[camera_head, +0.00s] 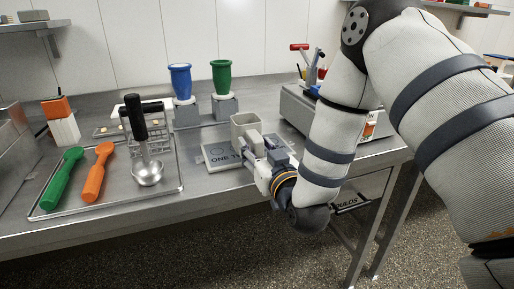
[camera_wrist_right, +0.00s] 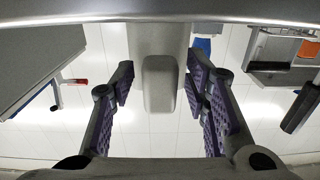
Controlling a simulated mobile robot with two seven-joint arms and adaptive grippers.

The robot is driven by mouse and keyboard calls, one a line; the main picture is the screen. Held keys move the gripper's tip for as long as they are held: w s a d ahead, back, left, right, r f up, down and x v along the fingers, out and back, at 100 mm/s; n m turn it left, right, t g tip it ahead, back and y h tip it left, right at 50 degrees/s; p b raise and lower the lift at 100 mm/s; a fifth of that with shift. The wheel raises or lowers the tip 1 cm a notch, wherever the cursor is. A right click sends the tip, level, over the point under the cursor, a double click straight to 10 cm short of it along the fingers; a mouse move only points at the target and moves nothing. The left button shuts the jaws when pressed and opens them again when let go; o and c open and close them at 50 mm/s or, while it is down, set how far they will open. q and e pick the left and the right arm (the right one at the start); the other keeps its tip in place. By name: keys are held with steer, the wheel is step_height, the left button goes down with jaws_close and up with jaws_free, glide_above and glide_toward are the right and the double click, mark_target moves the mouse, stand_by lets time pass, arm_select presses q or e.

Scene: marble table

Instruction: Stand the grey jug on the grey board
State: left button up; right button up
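The grey jug (camera_head: 243,123) is upright over the back middle of the grey board (camera_head: 216,159), which bears dark lettering. Its lower part is hidden behind my gripper, so I cannot tell whether its base touches the board. My right gripper (camera_head: 256,148) reaches in from the right, at the jug's near side. In the right wrist view, the jug's handle (camera_wrist_right: 160,88) lies between the two fingers of the right gripper (camera_wrist_right: 160,76). A gap shows on each side of the handle, so the fingers are open around it. My left gripper is not in view.
Blue (camera_head: 181,82) and green (camera_head: 222,77) cups on grey stands are behind the board. A grey box (camera_head: 300,107) stands at right.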

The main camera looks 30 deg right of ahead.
steer(key=shift+r, duration=0.3)
steer(key=p+v, duration=0.2)
steer(key=v, duration=1)
steer(key=s+a+f+n+g+y, duration=0.1)
steer(key=s+a+f+g+y, duration=0.2)
steer(key=f, duration=0.7)
steer(key=s+a+f+n+g+y, duration=0.1)
steer(key=s+a+f+g, duration=0.2)
steer(key=s+f+g, duration=0.5)
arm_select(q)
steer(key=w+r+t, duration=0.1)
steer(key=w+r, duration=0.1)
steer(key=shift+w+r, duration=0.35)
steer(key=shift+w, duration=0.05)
arm_select(e)
steer(key=s+f+g, duration=0.4)
steer(key=s+f, duration=0.1)
steer(key=s, duration=0.6)
steer(key=s+a+f+g, duration=0.1)
steer(key=s+f+g, duration=0.3)
steer(key=s, duration=0.7)
step_height(320, 180, down, 2)
steer(key=shift+f+g, duration=0.2)
steer(key=shift+g, duration=0.2)
